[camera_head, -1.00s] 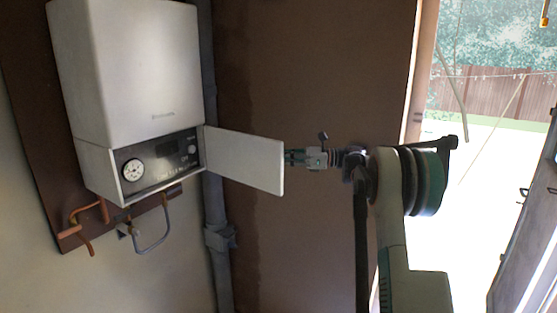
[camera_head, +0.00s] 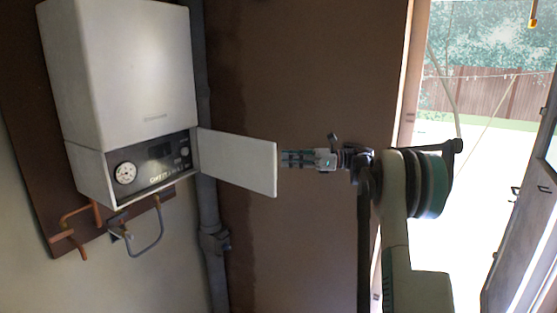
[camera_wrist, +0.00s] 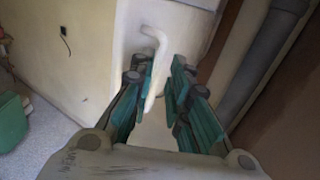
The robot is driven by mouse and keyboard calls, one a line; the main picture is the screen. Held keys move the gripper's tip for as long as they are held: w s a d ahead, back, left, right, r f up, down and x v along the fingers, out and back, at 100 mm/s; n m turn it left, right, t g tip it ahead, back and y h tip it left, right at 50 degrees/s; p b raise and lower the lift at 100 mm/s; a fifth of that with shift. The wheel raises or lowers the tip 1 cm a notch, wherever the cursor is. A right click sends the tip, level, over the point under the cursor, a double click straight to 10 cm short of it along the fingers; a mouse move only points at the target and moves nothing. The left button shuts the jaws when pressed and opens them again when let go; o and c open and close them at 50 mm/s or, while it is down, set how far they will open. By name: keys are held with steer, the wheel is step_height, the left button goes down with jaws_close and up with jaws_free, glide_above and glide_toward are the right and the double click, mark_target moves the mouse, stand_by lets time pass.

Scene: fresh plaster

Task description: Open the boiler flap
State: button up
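The white boiler flap (camera_head: 238,161) stands swung out to the right from the lower front of the white boiler (camera_head: 120,70), hinged beside the control panel. The dark panel (camera_head: 150,165) with its round gauge is exposed. My gripper (camera_head: 284,159) is just right of the flap's free edge, with a narrow gap seeming to show between them. In the wrist view, my gripper's teal fingers (camera_wrist: 165,92) are apart. A pale bent shape (camera_wrist: 152,65) shows between and beyond them; I cannot tell whether it is near the fingertips.
Copper pipes (camera_head: 75,225) and a grey loop hang below the boiler. A grey vertical pipe (camera_head: 208,210) runs behind the flap along the brown wall (camera_head: 300,60). An open doorway (camera_head: 450,190) is at right. A green object (camera_wrist: 12,122) is at left in the wrist view.

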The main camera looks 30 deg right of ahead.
steer(key=v, duration=0.7)
steer(key=shift+s+d, duration=0.1)
